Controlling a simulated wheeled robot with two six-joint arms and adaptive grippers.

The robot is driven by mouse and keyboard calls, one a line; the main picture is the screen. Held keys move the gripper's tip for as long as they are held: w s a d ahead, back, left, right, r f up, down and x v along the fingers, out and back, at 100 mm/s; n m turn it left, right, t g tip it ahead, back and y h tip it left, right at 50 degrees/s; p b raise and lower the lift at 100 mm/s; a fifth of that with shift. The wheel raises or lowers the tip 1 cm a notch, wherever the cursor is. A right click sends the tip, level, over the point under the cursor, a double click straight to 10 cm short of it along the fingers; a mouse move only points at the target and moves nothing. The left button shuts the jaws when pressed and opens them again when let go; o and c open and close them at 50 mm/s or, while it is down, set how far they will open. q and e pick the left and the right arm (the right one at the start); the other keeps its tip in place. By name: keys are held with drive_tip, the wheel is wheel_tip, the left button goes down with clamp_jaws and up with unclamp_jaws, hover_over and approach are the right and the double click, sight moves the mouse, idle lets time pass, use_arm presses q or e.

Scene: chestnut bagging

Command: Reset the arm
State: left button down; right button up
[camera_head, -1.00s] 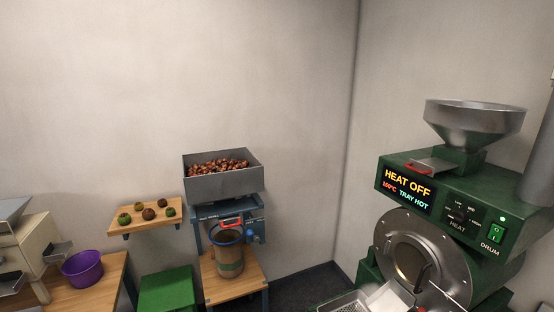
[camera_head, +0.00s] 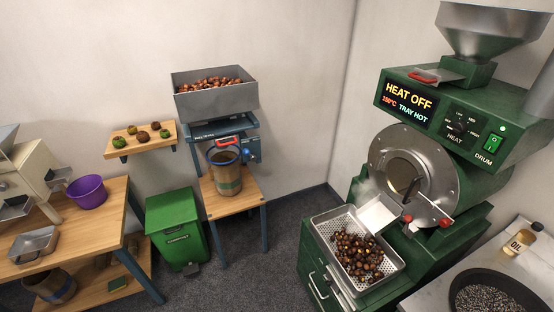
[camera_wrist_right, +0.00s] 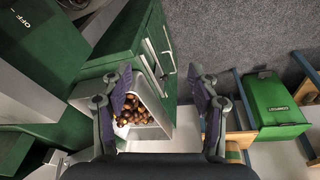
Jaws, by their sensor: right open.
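My right gripper (camera_wrist_right: 163,92) shows in the right wrist view, open, with its two dark fingers wide apart and nothing between them. Beyond it and lower lies the perforated metal tray (camera_head: 317,232) with roasted chestnuts (camera_head: 358,256), which also show in the right wrist view (camera_wrist_right: 130,112) beside the left finger. Neither arm shows in the head view, and my left gripper is out of sight.
The green roaster (camera_head: 470,95) stands at the right, its display reading HEAT OFF and TRAY HOT. A hopper of chestnuts (camera_head: 214,101) sits above a bucket (camera_head: 224,174) on a stand. A green bin (camera_head: 178,226) stands beside it. Grey floor (camera_head: 262,265) is clear in the middle.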

drive_tip(key=s+d+f+g+b, duration=0.15)
drive_tip(key=s+f, duration=0.35)
drive_tip(key=f, duration=0.6)
drive_tip(key=s+f+t+b, duration=0.1)
drive_tip(key=s+f+b, duration=0.3)
drive_tip(key=f, duration=0.7)
drive_tip(key=s+f+g+b, duration=0.1)
drive_tip(key=s+f, duration=0.8)
drive_tip(key=s, duration=0.3)
drive_tip(key=shift+s+d+f+b, duration=0.15)
drive_tip(key=shift+s+f+b, duration=0.05)
drive_tip(key=shift+f+b, duration=0.15)
